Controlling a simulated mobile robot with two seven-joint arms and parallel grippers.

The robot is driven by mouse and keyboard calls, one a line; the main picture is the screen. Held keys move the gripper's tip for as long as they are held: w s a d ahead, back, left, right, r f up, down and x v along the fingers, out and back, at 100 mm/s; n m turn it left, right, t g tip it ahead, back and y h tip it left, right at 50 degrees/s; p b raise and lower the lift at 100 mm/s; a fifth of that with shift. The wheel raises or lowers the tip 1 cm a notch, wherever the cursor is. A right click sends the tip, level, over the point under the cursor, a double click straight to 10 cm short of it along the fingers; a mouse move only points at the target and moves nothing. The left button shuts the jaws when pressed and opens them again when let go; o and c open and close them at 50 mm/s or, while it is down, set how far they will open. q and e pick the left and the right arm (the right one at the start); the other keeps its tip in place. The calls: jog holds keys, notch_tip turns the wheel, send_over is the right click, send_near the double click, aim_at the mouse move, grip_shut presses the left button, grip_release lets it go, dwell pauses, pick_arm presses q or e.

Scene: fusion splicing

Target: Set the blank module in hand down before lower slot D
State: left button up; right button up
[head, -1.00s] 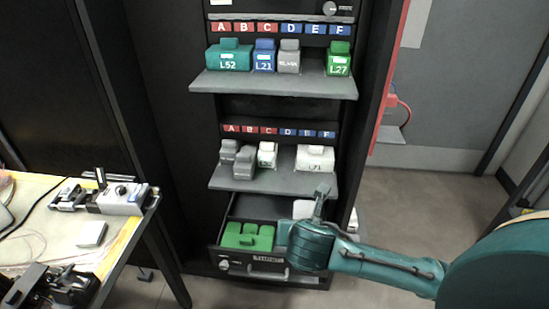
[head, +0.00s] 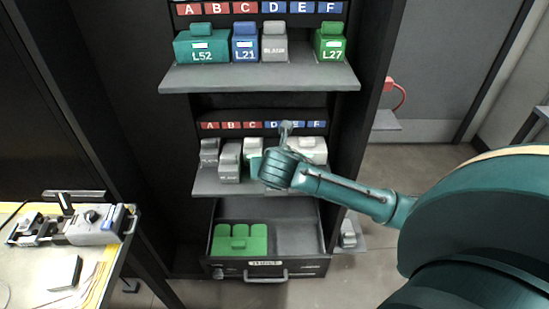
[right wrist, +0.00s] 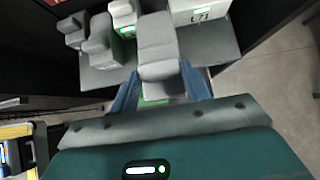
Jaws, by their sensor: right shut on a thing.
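My right gripper (right wrist: 160,88) is shut on a grey blank module (right wrist: 158,48), its blue fingers on either side of it. In the right wrist view the module is over the front of the lower shelf, between the white-and-green module (right wrist: 124,14) and the wide white module (right wrist: 200,10). I cannot tell whether it touches the shelf. In the head view my right wrist hides most of the held module and part of the lower shelf (head: 215,188) in front of slot D (head: 270,125). My left gripper is not in view.
Two grey modules (head: 209,150) (head: 230,165) stand at the lower shelf's left, one further forward. Below, an open drawer (head: 265,262) holds green modules (head: 240,238); its right part is bare. The upper shelf (head: 260,78) with several modules overhangs above. A workbench (head: 30,275) is at left.

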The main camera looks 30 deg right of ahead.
send_near(275, 148)
jog(key=w+d, duration=0.1)
jog(key=w+f, duration=0.1)
jog(key=w, duration=0.1)
jog(key=w+d+f, duration=0.1)
jog(key=shift+w+d+f, duration=0.2)
jog(key=shift+d+f, duration=0.05)
jog(key=shift+d, duration=0.1)
notch_tip(275, 148, down, 2)
jog(key=shift+f, duration=0.25)
notch_tip(275, 148, down, 4)
jog(key=shift+r, duration=0.2)
jog(key=shift+w+d+f, duration=0.15)
jog(key=shift+f, duration=0.35)
jog(key=shift+f, duration=0.1)
jog(key=o, duration=1.3)
